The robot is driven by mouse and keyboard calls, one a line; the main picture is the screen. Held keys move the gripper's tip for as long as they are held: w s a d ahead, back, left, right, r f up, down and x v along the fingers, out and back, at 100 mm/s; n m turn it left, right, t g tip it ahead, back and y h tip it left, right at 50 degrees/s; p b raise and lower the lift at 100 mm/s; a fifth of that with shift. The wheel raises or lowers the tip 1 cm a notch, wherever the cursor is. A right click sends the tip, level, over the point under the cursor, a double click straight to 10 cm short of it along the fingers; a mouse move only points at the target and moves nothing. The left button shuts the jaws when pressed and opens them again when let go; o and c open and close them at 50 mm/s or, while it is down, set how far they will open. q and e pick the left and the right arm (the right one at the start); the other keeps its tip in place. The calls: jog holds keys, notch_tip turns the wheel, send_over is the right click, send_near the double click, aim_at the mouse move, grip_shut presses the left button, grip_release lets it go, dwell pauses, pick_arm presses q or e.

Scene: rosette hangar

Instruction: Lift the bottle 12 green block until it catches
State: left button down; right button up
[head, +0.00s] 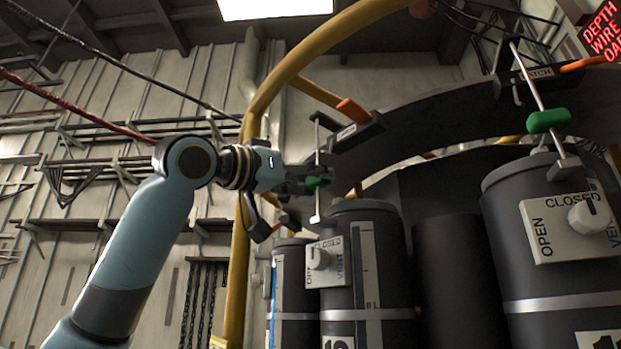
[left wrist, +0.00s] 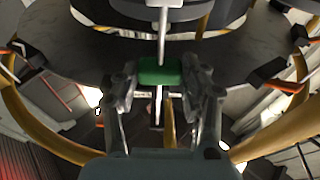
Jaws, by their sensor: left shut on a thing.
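A green block (head: 317,182) sits on a thin upright rod above a dark bottle (head: 375,262). My left gripper (head: 306,181) reaches in from the left and is shut on this block. In the left wrist view the green block (left wrist: 161,72) lies between the two fingers, with the pale rod running through it. Above it in the head view is a dark latch (head: 357,132) with an orange handle; the rod's upper end is beside it. Whether it has caught cannot be told. The bottle's number label is cut off. My right gripper is not in view.
A second bottle (head: 536,216) at the right has its own green block (head: 548,121) on a rod under another latch (head: 536,73). A curved yellow rail (head: 258,105) passes close to my left arm. A white valve panel (head: 328,262) sits below the gripper.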

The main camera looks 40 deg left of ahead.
pick_arm(q)
notch_tip(320, 180, up, 9)
jog(key=p, duration=0.5)
jog(key=shift+f+p, duration=0.2)
jog(key=shift+p, duration=0.2)
jog(key=c, duration=0.7)
grip_release()
jog(key=shift+f, duration=0.15)
jog(key=shift+s, duration=0.1)
jog(key=b+v, duration=0.7)
jog(key=v, duration=0.1)
jog(key=shift+s+a+f, duration=0.1)
jog(key=shift+s+f, duration=0.05)
jog(key=shift+s, duration=0.25)
